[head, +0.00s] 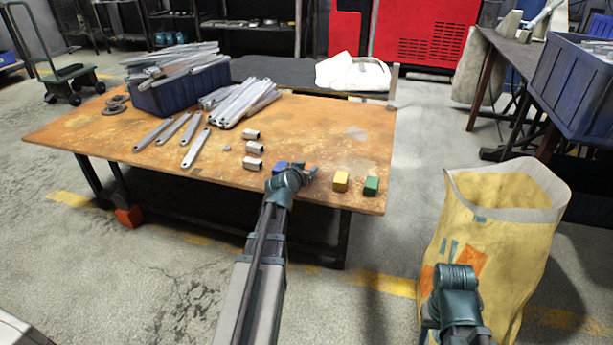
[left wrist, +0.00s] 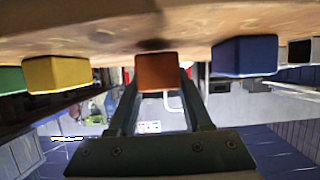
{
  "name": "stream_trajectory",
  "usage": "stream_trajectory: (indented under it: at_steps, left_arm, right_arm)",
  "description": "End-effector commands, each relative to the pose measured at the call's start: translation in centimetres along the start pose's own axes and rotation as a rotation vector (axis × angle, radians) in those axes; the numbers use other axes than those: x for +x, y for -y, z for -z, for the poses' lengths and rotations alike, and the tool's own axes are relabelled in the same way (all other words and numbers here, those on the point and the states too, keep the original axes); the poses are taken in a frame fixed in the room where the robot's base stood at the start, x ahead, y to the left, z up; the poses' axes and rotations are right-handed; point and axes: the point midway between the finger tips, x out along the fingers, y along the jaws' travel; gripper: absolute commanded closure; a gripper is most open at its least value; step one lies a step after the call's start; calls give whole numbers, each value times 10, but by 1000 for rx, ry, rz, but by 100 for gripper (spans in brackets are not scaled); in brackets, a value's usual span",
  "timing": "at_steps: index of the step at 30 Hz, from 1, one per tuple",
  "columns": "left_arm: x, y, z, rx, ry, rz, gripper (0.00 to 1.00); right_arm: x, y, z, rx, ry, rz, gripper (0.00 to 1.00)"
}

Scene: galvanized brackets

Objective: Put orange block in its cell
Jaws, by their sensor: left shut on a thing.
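The orange block (left wrist: 157,72) sits between the two fingers of my left gripper (head: 304,170) at the table's front edge. In the left wrist view the fingers close on its sides, and it is at or just off the tabletop; I cannot tell which. In the head view the gripper mostly hides it. A blue block (head: 279,167) stands just left of the gripper and also shows in the left wrist view (left wrist: 245,56). A yellow block (head: 341,181) and a green block (head: 371,186) stand to the right. I see no clear cell. My right gripper is not visible.
The rusty wooden table (head: 222,178) also bears three small metal pieces (head: 254,147), loose flat brackets (head: 195,147) and a blue bin (head: 180,95) heaped with brackets. A yellow sack (head: 495,235) stands on the floor at right. The tabletop behind the blocks is fairly clear.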

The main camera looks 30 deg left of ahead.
Motion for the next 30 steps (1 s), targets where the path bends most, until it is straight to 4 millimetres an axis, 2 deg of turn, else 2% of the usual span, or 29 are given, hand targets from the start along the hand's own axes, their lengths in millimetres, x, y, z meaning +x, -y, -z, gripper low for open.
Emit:
stream_trajectory:
  at_steps: [1,11,16,17,21,30]
  left_arm:
    - [2,0,-5,0,0,0,100]
    - [2,0,-4,0,0,0,100]
    - [4,0,-9,0,0,0,100]
    - [3,0,-8,0,0,-1,45]
    - [3,0,-7,0,0,-1,20]
    - [3,0,-8,0,0,-1,20]
  right_arm:
    - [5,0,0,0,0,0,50]
    - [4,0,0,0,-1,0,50]
    - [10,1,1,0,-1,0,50]
    - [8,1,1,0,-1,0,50]
    - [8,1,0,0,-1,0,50]
    - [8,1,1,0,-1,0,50]
